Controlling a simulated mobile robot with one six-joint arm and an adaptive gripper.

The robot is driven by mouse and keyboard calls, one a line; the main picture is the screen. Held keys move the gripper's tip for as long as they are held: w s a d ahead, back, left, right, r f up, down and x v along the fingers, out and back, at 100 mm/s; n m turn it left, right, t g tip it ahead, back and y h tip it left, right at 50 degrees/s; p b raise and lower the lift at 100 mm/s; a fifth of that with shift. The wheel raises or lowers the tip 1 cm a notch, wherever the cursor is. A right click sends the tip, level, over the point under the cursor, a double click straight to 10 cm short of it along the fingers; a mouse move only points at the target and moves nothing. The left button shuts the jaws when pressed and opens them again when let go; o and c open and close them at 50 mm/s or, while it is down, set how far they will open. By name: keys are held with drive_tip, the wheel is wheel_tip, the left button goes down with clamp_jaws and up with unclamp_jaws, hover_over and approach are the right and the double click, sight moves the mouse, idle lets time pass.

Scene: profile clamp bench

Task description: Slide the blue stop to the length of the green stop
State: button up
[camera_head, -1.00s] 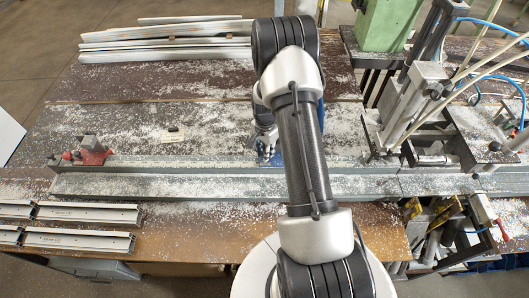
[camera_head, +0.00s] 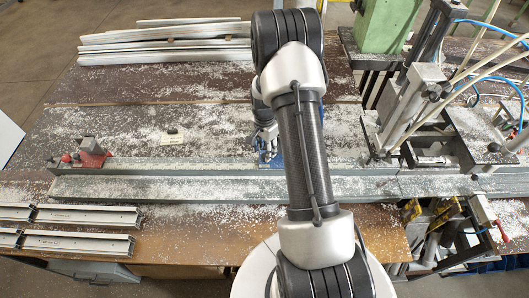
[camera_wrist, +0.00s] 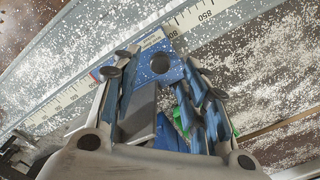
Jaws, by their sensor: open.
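The blue stop (camera_wrist: 152,66) sits at the edge of the scaled rail, in the middle of the wrist view. My gripper (camera_wrist: 160,60) is open, with one finger on each side of the blue stop; I cannot tell whether they touch it. In the head view the blue stop (camera_head: 271,158) shows at the rail, partly hidden by my gripper (camera_head: 265,135) and arm. A small green piece (camera_wrist: 178,113) shows between the fingers in the wrist view; I cannot tell whether it is the green stop. No green stop is clear in the head view.
The long rail (camera_head: 180,187) runs across the bench, dusted with chips. A red clamp part (camera_head: 92,153) stands at its left end, a clamp machine (camera_head: 405,110) at the right. Profiles (camera_head: 165,45) lie at the back.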

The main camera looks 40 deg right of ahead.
wheel_tip(320, 180, up, 9)
drive_tip(key=shift+r, duration=0.15)
idle(0.6)
